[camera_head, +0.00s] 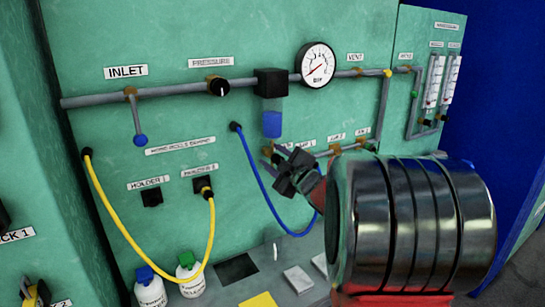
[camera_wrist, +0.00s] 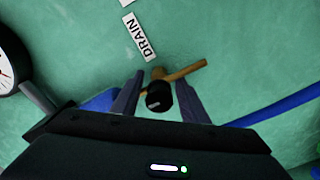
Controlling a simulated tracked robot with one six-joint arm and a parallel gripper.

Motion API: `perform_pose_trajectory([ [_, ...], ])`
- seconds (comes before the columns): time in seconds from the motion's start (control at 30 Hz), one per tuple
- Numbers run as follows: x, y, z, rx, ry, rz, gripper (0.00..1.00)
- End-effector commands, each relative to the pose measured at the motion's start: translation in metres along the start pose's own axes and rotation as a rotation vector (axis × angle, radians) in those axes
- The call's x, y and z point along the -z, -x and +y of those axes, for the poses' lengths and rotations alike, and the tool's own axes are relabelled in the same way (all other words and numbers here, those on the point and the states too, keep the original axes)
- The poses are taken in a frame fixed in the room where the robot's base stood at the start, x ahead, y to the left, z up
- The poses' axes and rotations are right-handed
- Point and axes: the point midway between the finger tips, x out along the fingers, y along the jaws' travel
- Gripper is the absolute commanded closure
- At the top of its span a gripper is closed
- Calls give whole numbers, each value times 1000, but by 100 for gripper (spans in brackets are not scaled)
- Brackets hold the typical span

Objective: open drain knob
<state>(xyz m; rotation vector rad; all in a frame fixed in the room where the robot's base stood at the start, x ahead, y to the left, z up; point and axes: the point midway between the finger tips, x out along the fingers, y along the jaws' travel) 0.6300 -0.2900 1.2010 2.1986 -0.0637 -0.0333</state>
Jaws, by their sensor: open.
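The drain knob (camera_wrist: 159,96) is small and black with a pale mark, on a brass fitting (camera_wrist: 187,71) below the white DRAIN label (camera_wrist: 139,37) in the wrist view. My gripper (camera_wrist: 159,78) is open, with one dark finger on each side of the knob. I see small gaps between knob and fingers; how deep the knob sits between them is hard to tell. In the head view, my gripper (camera_head: 283,162) is at the panel just below the blue filter bowl (camera_head: 272,124) and hides the knob there.
A blue hose (camera_head: 262,185) hangs left of and below my gripper. The gauge (camera_head: 316,65) and a pipe (camera_head: 170,92) run above. Several brass valves (camera_head: 335,149) sit close on the right. A yellow hose (camera_head: 125,235) and bottles (camera_head: 150,288) are lower left.

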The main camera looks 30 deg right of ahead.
Motion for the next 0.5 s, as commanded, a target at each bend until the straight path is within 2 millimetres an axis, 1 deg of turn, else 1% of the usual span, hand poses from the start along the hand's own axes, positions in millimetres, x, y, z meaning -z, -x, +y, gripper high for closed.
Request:
perform_pose_trajectory([
  [0.23, 0, 0, 0, -1, 0, 0, 60],
  [0.5, 0, 0, 1, -1, 0, 0, 78],
])
